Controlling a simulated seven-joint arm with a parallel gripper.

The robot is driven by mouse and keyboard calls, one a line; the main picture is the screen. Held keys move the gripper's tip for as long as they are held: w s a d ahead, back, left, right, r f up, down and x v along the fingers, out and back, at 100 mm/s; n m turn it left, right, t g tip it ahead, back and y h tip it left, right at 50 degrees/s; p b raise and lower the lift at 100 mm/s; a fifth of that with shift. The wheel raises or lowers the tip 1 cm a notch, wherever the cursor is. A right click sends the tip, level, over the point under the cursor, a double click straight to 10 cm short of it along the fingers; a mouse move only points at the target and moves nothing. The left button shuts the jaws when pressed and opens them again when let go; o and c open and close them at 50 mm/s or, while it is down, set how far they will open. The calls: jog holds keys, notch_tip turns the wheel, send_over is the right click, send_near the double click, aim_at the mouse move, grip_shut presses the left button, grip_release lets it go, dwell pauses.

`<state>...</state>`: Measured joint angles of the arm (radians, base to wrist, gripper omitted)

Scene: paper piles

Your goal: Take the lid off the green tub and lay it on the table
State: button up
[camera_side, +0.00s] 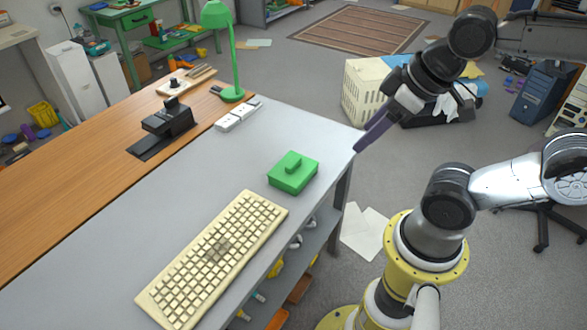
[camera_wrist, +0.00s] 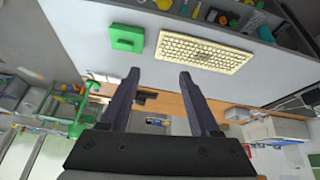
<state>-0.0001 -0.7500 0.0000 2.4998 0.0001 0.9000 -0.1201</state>
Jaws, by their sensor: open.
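The green tub (camera_side: 288,180) sits on the grey tabletop near the table's right corner. Its green lid (camera_side: 293,166) is on top, with a raised handle block. In the wrist view the lid (camera_wrist: 126,38) shows at the upper left, past my fingertips. My gripper (camera_side: 358,148) is in the air to the right of and higher than the tub, apart from it. In the wrist view my gripper (camera_wrist: 158,75) has its two dark fingers spread wide, with nothing between them.
A beige keyboard (camera_side: 215,262) lies in front of the tub. A white power strip (camera_side: 238,115), a green lamp (camera_side: 232,94) and a black tape dispenser (camera_side: 165,132) stand further back. The grey tabletop (camera_side: 175,205) left of the tub is clear.

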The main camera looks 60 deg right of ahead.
jog(key=w+r+n, duration=0.3)
jog(key=w+n, duration=0.1)
jog(key=n, duration=0.2)
jog(key=n+g, duration=0.6)
jog(key=n, duration=0.5)
send_over(293, 162)
jog(key=f, duration=2.4)
jog(key=shift+w+a+f, duration=0.1)
jog(key=shift+a, duration=0.2)
jog(key=shift+d+f, duration=0.2)
jog(key=shift+f, duration=1.4)
jog(key=shift+d+f, duration=0.15)
jog(key=shift+f, duration=1.4)
grip_shut()
